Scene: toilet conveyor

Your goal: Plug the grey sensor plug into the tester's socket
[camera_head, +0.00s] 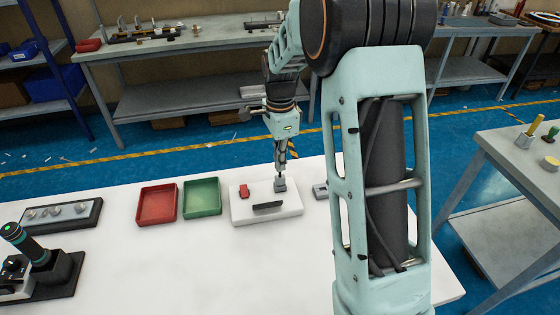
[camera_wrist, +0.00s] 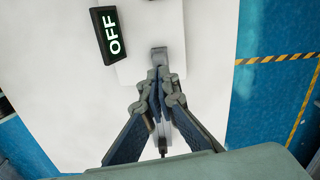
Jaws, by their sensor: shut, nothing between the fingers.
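The tester (camera_head: 240,212) is a white box on the white table, with a red part (camera_head: 244,191) and a dark display (camera_head: 267,206) on top. In the wrist view the display (camera_wrist: 108,35) reads OFF. A grey block (camera_head: 280,185) stands at the tester's back right, directly under my gripper (camera_head: 280,173). It shows just past the fingertips in the wrist view (camera_wrist: 159,54). I cannot tell whether it is the sensor plug, the socket or both joined. My gripper (camera_wrist: 159,76) points down, shut and empty. The fingers hide part of the block.
Another small grey part (camera_head: 320,190) lies right of the tester, partly hidden by my arm. A red tray (camera_head: 157,204) and a green tray (camera_head: 202,198) stand left of the tester. A dark fixture (camera_head: 62,214) and a green-capped device (camera_head: 35,245) are further left.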

